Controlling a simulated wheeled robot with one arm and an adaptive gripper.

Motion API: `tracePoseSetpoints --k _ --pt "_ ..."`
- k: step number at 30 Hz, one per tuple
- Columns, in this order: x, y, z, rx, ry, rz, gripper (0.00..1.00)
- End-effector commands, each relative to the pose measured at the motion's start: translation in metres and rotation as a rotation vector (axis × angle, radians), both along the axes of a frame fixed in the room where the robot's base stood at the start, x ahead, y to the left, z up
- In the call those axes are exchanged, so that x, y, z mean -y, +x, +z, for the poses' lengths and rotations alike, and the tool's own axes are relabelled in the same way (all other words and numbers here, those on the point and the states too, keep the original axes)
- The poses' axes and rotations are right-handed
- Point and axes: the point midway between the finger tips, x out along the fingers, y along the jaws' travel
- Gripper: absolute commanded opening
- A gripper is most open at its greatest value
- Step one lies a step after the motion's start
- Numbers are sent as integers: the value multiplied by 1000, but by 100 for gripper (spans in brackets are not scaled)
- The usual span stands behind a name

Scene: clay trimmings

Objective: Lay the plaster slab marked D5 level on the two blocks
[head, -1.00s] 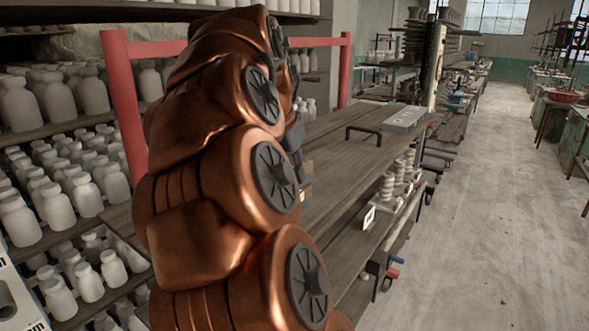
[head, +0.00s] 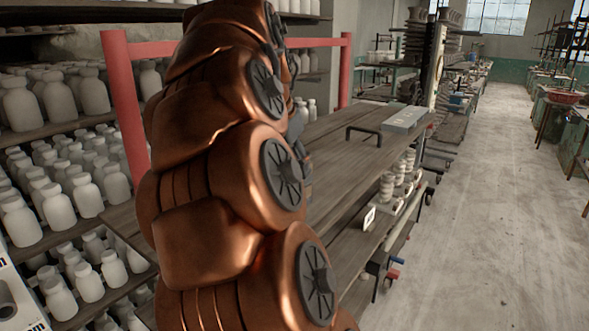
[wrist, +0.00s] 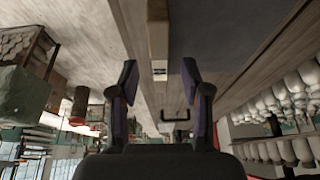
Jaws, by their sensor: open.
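My gripper (wrist: 157,78) is open in the wrist view, its two dark fingers apart with nothing between them. In the head view my copper arm hides the gripper and part of the wooden bench (head: 350,165). A flat grey block (head: 406,119) lies at the bench's far end; I cannot read any mark on it. A pale bar with a light end (wrist: 159,70) shows beyond the fingers in the wrist view; I cannot tell what it is. I cannot pick out the slab marked D5 or the two blocks for sure.
A black handle (head: 364,134) stands on the bench; it also shows in the wrist view (wrist: 175,116). White stacked pieces (head: 388,187) stand on the shelf below. Racks of white bottles (head: 60,205) and a red frame (head: 124,105) are at left. The floor (head: 480,220) at right is clear.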

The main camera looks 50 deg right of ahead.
Motion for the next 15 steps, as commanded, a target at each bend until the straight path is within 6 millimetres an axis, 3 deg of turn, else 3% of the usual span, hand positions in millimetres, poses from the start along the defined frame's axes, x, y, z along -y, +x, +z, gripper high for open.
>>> tracePoseSetpoints --k 7,15 --pt "-11 0 29 3 -5 2 48" --pt "-19 -1 48 3 -4 1 48"
